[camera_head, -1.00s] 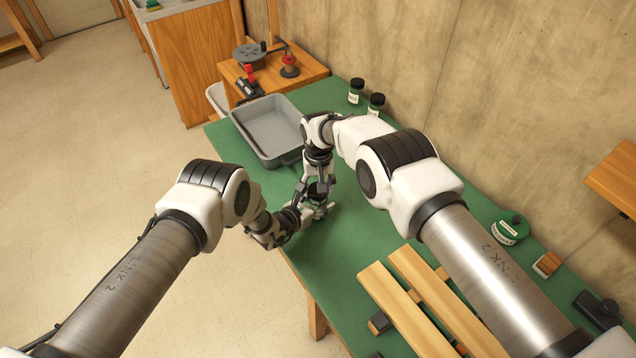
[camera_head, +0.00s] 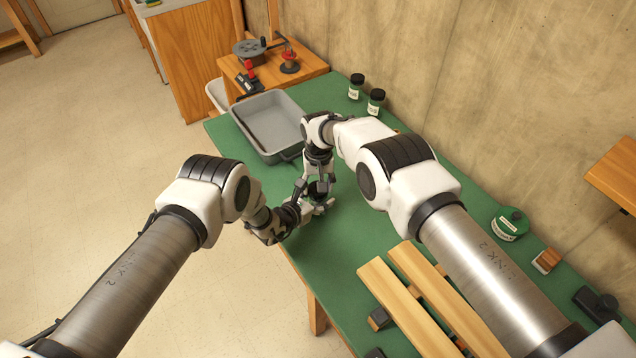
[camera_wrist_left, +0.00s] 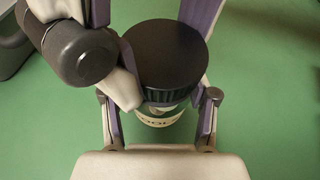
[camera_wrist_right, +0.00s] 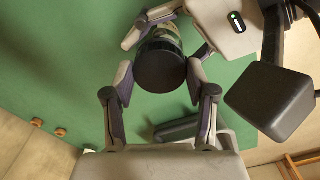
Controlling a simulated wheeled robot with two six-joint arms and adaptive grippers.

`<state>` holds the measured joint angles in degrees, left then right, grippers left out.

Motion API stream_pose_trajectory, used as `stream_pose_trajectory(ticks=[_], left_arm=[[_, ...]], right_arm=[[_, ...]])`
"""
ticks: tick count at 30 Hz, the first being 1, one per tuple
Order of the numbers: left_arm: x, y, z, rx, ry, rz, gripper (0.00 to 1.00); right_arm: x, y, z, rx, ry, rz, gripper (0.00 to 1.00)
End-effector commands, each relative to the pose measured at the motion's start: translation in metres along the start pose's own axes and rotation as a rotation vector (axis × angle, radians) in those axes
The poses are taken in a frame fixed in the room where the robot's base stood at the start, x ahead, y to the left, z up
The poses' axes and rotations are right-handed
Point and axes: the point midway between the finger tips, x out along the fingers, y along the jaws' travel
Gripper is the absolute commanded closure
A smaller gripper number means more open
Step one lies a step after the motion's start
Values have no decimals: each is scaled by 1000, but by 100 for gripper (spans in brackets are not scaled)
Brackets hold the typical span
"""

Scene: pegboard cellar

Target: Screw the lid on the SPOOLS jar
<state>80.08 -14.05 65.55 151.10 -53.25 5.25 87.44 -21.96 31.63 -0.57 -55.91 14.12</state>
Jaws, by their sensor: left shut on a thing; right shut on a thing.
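The SPOOLS jar (camera_wrist_left: 160,117) stands upright in the left wrist view, with part of its pale label showing. Its wide black lid (camera_wrist_left: 165,52) sits on top; I cannot tell how tight it is. It also shows in the right wrist view (camera_wrist_right: 160,66). My left gripper (camera_head: 322,206) is shut around the jar's body, with a finger on each side. My right gripper (camera_wrist_right: 158,88) comes from above and is shut on the lid. In the head view, the grippers hide most of the jar.
A grey tray (camera_head: 295,150) lies left of the grippers on the green bench (camera_head: 340,250). Two small dark-lidded jars (camera_head: 356,87) (camera_head: 376,102) stand near the wall. Wooden slats (camera_head: 405,310) and a green tin (camera_head: 508,224) are at the right.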

Motion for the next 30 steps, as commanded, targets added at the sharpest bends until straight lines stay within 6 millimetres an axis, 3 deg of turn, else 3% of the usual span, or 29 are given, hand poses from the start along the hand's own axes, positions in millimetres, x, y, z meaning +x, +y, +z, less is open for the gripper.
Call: stream_pose_trajectory(ticks=[7,11,14,30], left_arm=[[0,0,-2,-1,3,0,100],[0,0,-2,-1,3,0,100],[0,0,-2,-1,3,0,100],[0,0,-2,-1,3,0,100]], right_arm=[[2,0,0,15,1,0,62],[2,0,0,166,3,0,62],[3,0,0,418,4,0,62],[4,0,0,2150,15,-2,62]])
